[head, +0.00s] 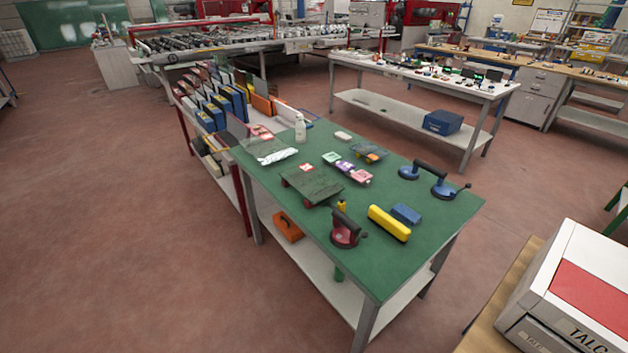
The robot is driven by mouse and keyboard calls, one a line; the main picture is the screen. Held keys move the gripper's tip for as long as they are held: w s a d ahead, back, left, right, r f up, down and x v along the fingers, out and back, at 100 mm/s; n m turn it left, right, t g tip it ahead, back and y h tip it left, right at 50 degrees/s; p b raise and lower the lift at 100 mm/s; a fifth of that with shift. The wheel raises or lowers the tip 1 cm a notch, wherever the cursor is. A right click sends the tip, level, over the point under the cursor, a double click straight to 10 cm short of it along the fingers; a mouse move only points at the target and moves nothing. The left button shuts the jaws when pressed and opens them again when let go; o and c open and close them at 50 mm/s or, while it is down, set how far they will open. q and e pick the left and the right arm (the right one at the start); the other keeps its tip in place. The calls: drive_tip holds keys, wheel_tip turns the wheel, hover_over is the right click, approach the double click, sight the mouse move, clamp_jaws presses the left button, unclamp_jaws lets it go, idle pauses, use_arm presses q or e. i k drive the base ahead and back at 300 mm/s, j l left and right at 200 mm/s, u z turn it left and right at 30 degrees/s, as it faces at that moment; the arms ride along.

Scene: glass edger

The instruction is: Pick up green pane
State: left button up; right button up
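A flat dark green pane (318,184) lies on the green-topped table (395,278), left of the table's middle. It carries a small red and white label near its far edge and seems to rest on low reddish supports. A second, greyish-green flat sheet (262,143) lies at the table's far left corner, with crumpled silvery material on its near side. I cannot tell for sure whether that sheet is also a pane. Neither of my grippers shows in the head view.
A white and red machine (570,290) stands at right. The floor at left is clear.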

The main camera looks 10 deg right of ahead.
sight(313, 184)
drive_tip(key=i+j+z, duration=0.9)
drive_tip(key=j+z, duration=0.15)
drive_tip(key=j, duration=0.25)
drive_tip(key=i+j+z, duration=0.25)
drive_tip(key=j, duration=0.15)
drive_tip(key=j+z, duration=0.25)
drive_tip(key=j, duration=0.2)
drive_tip(key=i+j+z, duration=0.1)
drive_tip(key=j+z, duration=0.15)
drive_tip(key=j, duration=0.2)
drive_tip(key=j+z, duration=0.3)
drive_tip(key=j, duration=0.15)
